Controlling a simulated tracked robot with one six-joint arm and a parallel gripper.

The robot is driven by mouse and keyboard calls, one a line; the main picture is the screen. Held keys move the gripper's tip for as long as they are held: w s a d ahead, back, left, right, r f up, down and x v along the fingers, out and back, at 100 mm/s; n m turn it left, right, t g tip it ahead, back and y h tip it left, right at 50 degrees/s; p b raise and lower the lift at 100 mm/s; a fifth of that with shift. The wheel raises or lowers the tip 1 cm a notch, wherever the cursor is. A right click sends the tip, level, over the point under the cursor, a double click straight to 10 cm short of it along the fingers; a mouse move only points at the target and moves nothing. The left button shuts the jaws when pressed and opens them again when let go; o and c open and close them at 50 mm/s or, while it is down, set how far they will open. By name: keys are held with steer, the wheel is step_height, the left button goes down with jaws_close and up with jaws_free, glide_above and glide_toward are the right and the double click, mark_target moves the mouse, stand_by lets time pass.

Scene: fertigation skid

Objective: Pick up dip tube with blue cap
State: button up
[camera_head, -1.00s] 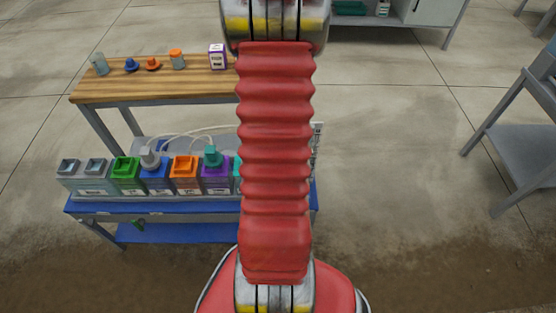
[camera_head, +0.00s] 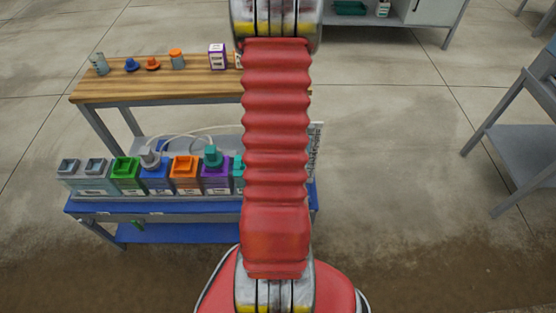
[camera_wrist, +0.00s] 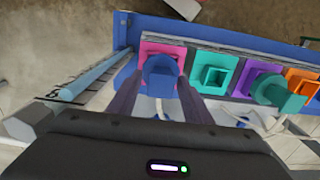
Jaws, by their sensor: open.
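A blue cap (camera_wrist: 160,74) sits in the opening of a pink container (camera_wrist: 150,50) in the wrist view. It looks like the dip tube's cap; any tube below it is hidden inside the container. My gripper (camera_wrist: 159,86) is open, with its dark fingers on either side of the blue cap. I cannot tell whether either finger touches it. In the head view my arm hides the pink container, the cap and the gripper.
A teal container (camera_wrist: 214,73) stands close beside the pink one, then a purple container with a teal cap (camera_wrist: 277,90) and an orange one. A light blue bar (camera_wrist: 93,76) runs along the left. A wooden bench (camera_head: 160,87) with small parts stands behind.

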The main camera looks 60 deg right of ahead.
steer(key=shift+f, duration=0.55)
steer(key=shift+c, duration=0.6)
jaws_close()
